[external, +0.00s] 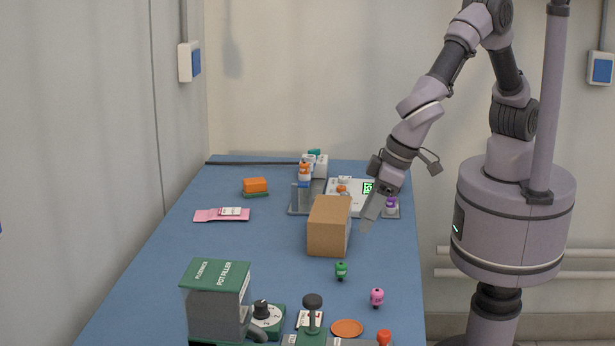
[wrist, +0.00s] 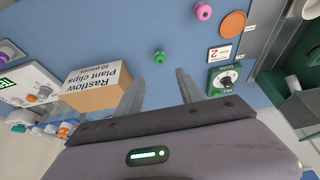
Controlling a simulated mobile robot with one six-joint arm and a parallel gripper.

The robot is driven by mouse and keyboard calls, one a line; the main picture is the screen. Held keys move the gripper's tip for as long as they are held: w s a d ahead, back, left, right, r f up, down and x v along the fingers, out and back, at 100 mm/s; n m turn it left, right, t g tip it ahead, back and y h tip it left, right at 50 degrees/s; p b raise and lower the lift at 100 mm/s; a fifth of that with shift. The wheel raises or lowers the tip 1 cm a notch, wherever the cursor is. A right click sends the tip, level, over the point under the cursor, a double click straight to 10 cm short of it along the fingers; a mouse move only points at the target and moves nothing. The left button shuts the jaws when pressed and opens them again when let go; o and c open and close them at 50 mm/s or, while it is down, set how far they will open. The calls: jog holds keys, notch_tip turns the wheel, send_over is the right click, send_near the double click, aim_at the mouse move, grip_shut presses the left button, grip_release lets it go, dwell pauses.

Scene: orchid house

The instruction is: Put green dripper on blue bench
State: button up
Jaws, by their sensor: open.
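The green dripper (external: 341,270) stands on the blue bench (external: 270,235), in front of the cardboard box and left of the pink dripper. In the wrist view the green dripper (wrist: 159,57) shows just beyond and between my fingertips, with nothing touching it. My gripper (external: 367,222) is open and empty. It hangs above the bench, right of the cardboard box and higher than the green dripper. In the wrist view my gripper (wrist: 161,74) shows both fingers apart with blue bench between them.
A cardboard box of plant clips (external: 328,226) stands close to my gripper. A pink dripper (external: 377,297) and an orange disc (external: 347,328) are nearer the front. A green-topped pot filler (external: 216,300) is at front left.

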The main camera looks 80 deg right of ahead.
jog(key=s+d+r+m, duration=0.1)
jog(key=d+r+m, duration=0.1)
jog(key=d+r, duration=0.7)
jog(key=s+d+r+m, duration=0.15)
jog(key=d+r, duration=0.25)
jog(key=d, duration=1)
jog(key=s+d+r+t+y, duration=0.1)
jog(key=s+d+r+y, duration=0.1)
jog(key=s+d, duration=0.7)
jog(key=s+m, duration=0.1)
jog(key=s, duration=0.2)
jog(key=shift+s+r, duration=0.2)
jog(key=shift+s, duration=0.15)
